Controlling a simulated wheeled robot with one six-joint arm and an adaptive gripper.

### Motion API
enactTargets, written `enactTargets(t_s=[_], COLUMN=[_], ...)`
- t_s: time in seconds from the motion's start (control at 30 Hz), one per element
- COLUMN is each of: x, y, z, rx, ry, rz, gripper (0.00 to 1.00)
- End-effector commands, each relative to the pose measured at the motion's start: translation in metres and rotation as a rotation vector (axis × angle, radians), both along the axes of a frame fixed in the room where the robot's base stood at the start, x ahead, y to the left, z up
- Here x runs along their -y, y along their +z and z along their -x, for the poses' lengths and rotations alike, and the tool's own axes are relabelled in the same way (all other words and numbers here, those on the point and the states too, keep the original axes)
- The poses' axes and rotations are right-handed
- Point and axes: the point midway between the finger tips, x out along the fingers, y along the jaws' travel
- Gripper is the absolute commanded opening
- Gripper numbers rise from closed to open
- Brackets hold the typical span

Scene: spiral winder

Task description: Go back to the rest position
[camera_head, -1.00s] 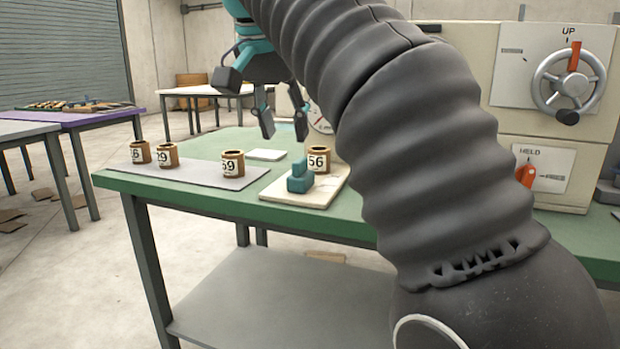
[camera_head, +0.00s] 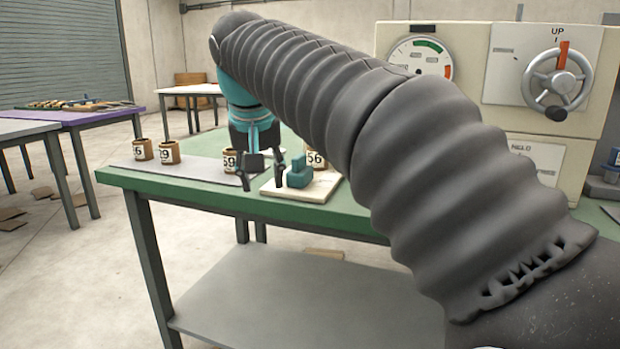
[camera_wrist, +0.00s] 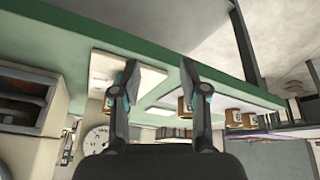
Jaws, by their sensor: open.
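My gripper (camera_head: 260,181) is open, with nothing between its fingers. In the head view it appears in front of the near part of the green table, between two numbered brown cups. It also shows in the wrist view (camera_wrist: 158,66), fingers spread apart. My arm reaches in from the lower right. The green table (camera_head: 220,206) carries a pale board (camera_head: 300,192) with a teal block (camera_head: 300,173) on it. A brown cup marked 56 (camera_head: 317,160) stands at the board's back. Another cup (camera_head: 229,160) is partly hidden by my gripper.
Two more cups (camera_head: 143,150) (camera_head: 169,152) stand on a grey mat (camera_head: 190,174) at the table's left. The cream winder machine (camera_head: 455,100) has a dial (camera_head: 418,60) and a handwheel (camera_head: 556,78) marked UP. My arm hides much of the table. A purple table (camera_head: 70,117) stands further left.

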Motion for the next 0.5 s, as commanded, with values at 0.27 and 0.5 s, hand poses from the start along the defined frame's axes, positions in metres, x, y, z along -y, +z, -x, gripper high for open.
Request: enactTargets(t_s=[0.27,0.5], x=[0.053,0.114], y=[-0.078,-0.147], z=[0.031,0.084], rx=[-0.013,-0.011], ry=[0.125,0.138], rz=[0.0,-0.02], gripper=[0.44,0.44])
